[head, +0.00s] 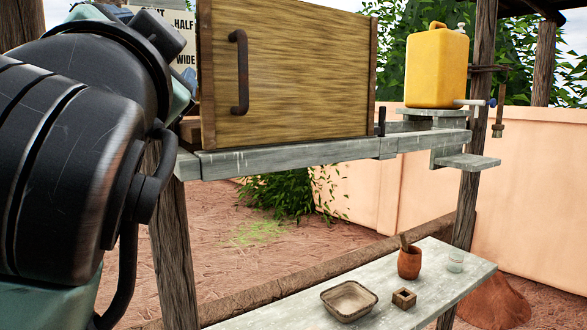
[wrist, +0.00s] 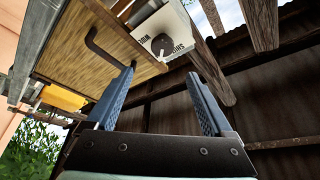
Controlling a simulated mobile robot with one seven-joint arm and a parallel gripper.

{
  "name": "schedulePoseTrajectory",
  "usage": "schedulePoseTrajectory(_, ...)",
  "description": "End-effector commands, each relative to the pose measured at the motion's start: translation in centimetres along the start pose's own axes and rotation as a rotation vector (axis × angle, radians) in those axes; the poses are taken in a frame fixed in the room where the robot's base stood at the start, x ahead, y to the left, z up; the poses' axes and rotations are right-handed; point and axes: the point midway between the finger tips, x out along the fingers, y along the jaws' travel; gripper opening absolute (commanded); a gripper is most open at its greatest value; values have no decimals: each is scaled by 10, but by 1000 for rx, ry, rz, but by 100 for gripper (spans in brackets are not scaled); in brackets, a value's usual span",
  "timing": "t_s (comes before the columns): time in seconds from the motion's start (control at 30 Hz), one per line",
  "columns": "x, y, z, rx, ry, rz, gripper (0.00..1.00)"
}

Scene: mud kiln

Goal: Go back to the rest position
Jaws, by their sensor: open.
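My gripper (wrist: 163,95) shows in the wrist view with its two blue fingers apart and nothing between them. It is tilted upward, with the roof beams and the wooden cabinet beyond it. The wooden cabinet (head: 300,75) has a dark metal handle (head: 239,72) and a shut front. The cabinet also shows in the wrist view (wrist: 75,55), at the upper left, with its handle behind the left finger.
The cabinet stands on a grey shelf (head: 290,155). A yellow jerrycan (head: 437,70) stands at the right. A sign (head: 178,25) is partly hidden behind my arm.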

Motion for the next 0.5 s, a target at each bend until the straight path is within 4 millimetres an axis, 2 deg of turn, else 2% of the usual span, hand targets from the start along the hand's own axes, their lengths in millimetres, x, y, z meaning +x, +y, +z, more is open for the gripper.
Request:
schedulePoseTrajectory(0.17,-26,36,-40,-272,200,22,86)
schedulePoseTrajectory(0.3,-65,58,-67,-551,373,29,86)
schedulePoseTrajectory(0.5,-116,71,-81,-825,526,29,86)
